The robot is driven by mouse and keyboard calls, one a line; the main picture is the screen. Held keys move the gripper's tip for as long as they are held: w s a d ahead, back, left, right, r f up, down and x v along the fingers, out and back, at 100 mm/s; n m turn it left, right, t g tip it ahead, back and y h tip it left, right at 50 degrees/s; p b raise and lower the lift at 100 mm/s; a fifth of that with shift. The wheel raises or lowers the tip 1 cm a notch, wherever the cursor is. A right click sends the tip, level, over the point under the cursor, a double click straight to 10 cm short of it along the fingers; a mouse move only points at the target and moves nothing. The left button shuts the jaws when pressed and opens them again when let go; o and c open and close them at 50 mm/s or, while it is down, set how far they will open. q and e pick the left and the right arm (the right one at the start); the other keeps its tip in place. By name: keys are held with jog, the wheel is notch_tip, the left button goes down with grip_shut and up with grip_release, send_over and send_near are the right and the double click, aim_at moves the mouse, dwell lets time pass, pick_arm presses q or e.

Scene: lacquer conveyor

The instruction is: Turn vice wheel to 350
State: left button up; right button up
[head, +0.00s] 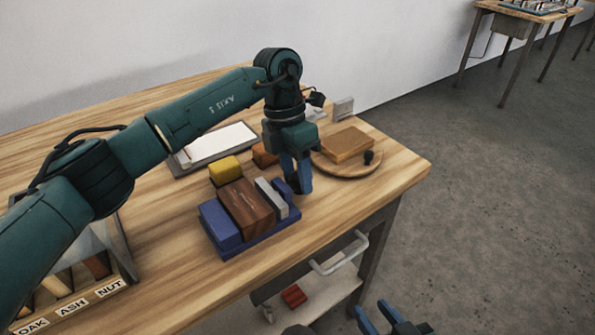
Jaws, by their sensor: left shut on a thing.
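The vice has a blue base (262,236) and stands near the table's front edge. A dark brown block (246,207) sits in it between a blue block (219,226) and a light grey plate (271,197). My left gripper (298,186) points down at the vice's right end, with its blue fingers shut beside the blue end part. The vice wheel appears to be between the fingers, but they mostly hide it and I cannot read its angle. My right gripper (379,318) is low at the bottom edge, open and empty, away from the table.
A labelled bin (70,308) stands front left.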

pick_arm(q)
jog(key=shift+w+a+f+g+h+b, duration=0.1)
jog(key=shift+w+g+h+b, duration=0.1)
jog(key=shift+g+h, duration=0.5)
jog(key=shift+w+a+g+h+b, duration=0.1)
jog(key=shift+g+h+b, duration=0.1)
jog(key=shift+g+h, duration=0.5)
jog(key=shift+g, duration=0.3)
jog(key=o, duration=1)
jog(key=shift+c, duration=0.2)
jog(key=v, duration=0.7)
jog(key=shift+r, duration=0.25)
jog(key=shift+w, duration=0.1)
